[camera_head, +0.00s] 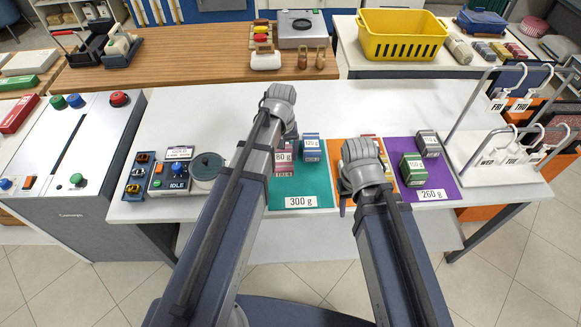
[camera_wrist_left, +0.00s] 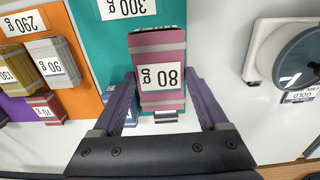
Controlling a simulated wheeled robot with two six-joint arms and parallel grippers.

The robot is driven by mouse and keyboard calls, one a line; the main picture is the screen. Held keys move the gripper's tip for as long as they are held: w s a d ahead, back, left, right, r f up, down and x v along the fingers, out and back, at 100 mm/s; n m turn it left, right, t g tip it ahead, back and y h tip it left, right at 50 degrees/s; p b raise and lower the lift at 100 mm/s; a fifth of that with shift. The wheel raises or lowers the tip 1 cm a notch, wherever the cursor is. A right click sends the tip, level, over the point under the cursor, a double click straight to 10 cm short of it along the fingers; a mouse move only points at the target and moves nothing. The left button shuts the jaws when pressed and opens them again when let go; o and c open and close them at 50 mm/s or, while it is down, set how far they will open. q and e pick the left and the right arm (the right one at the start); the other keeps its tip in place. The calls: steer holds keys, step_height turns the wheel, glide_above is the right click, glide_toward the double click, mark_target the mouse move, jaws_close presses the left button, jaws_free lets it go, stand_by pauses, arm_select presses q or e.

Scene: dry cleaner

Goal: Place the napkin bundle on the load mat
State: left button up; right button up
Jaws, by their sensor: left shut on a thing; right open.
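A pink bundle labelled 80 g (camera_wrist_left: 162,70) is between the fingers of my left gripper (camera_wrist_left: 160,100), which is shut on it. In the head view, this bundle (camera_head: 283,170) shows beside my left wrist, over the teal mat (camera_head: 314,186) marked 300 g. I cannot tell whether it touches the mat. A blue 120 g bundle (camera_head: 311,148) stands on that mat. My right gripper (camera_head: 366,188) is open over the orange mat (camera_head: 345,144); its wrist hides most of its fingers. Which thing is the napkin bundle or load mat is not labelled.
A purple mat (camera_head: 436,182) marked 260 g holds a green bundle (camera_head: 411,168) and a grey bundle (camera_head: 428,143). A scale with an IDLE display (camera_head: 178,183) and round pan (camera_head: 207,168) stands left. A white hook rack (camera_head: 502,165) stands right. The table's back is clear.

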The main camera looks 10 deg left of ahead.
arm_select(q)
steer(key=shift+f+b, duration=4.55)
steer(key=shift+f, duration=0.25)
steer(key=shift+f, duration=0.25)
steer(key=o, duration=1.3)
steer(key=shift+r, duration=0.1)
step_height(320, 180, up, 12)
steer(key=p, duration=1.2)
steer(key=shift+r, duration=0.2)
steer(key=s+d+m+y, duration=0.1)
steer(key=s+d+m, duration=0.6)
steer(key=s+d, duration=0.3)
steer(key=s, duration=0.4)
steer(key=shift+s+d, duration=0.15)
steer(key=shift+d, duration=0.05)
